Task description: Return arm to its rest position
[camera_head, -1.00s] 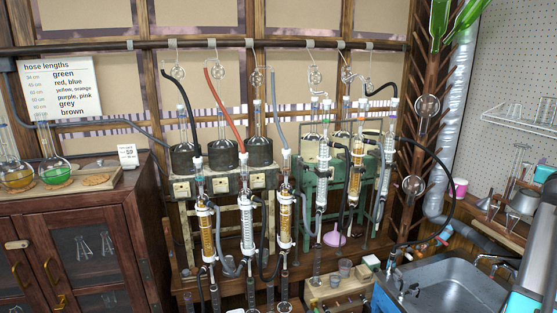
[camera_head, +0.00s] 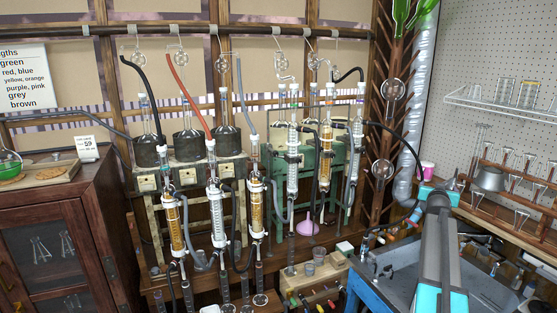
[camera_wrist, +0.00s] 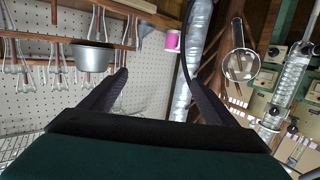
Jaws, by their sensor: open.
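My arm, grey with light-blue joints, reaches up from the lower right in the head view, over the sink. In the wrist view my gripper (camera_wrist: 160,90) shows as two dark fingers spread wide apart with nothing between them. A perforated wall and a silver duct show behind the gap. A metal pot (camera_wrist: 92,58) and a pink cup (camera_wrist: 172,41) appear beyond the fingers, apart from them. My fingers cannot be made out clearly in the head view.
The reflux rig, with several glass condensers (camera_head: 217,215) and hoses, stands left of my arm. The sink (camera_head: 397,268) lies below it. A wooden rack (camera_head: 510,190) with glassware and the metal pot (camera_head: 489,178) is at right. A wire shelf (camera_head: 505,108) hangs above.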

